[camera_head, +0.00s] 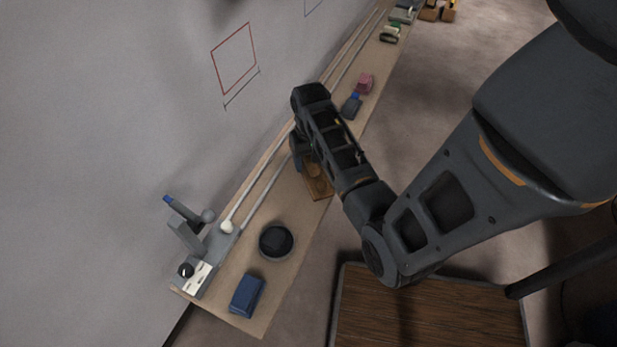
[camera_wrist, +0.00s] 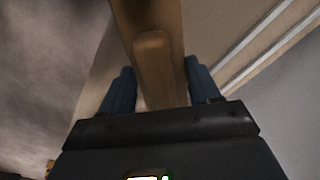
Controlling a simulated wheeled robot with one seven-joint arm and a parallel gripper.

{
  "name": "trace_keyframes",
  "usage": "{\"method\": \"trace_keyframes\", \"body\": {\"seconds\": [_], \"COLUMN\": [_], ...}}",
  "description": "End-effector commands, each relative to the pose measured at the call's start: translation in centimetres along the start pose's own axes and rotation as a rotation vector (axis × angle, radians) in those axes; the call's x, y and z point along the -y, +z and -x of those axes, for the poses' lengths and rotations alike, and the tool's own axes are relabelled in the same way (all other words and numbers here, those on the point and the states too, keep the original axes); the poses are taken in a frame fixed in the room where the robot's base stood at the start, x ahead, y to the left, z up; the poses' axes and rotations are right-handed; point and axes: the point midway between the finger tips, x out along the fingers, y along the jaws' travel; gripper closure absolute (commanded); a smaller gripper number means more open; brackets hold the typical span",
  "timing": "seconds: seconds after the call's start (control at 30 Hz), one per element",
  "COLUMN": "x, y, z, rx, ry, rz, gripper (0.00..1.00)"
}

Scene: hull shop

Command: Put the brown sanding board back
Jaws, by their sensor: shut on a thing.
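The brown sanding board (camera_head: 318,182) is at the long shelf, partly hidden behind my arm in the head view. In the wrist view the board (camera_wrist: 152,60) runs between my fingers, with a raised wooden grip along its middle. My gripper (camera_wrist: 158,85) has its two blue-grey fingers on either side of the board and is shut on it. In the head view my gripper (camera_head: 298,150) is mostly hidden by my own wrist. I cannot tell whether the board touches the shelf.
The long wooden shelf (camera_head: 262,296) runs along the grey wall, with two pale rods (camera_head: 262,192) along it. A black round thing (camera_head: 276,241), a blue block (camera_head: 247,295) and a grey tool fixture (camera_head: 196,250) are at the near end. Pink (camera_head: 364,83) and dark blue (camera_head: 351,106) things stand farther along.

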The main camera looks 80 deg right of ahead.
Motion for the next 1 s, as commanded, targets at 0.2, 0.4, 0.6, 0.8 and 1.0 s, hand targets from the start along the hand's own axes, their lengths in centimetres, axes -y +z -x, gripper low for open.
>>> {"method": "trace_keyframes", "body": {"seconds": [0.2,0.4,0.6,0.8,1.0], "x": [0.8,0.8,0.8,0.8,0.8], "y": [2.0,2.1,2.1,2.1,2.1], "z": [-1.2,-3.5,-5.3,-5.3,-5.5], "rx": [-0.001,0.002,-0.001,-0.002,-0.001], "ry": [0.000,0.000,0.000,0.000,0.000], "rz": [-0.001,-0.001,-0.001,-0.001,-0.001], "gripper": [0.65,0.65,0.65,0.65,0.33]}}
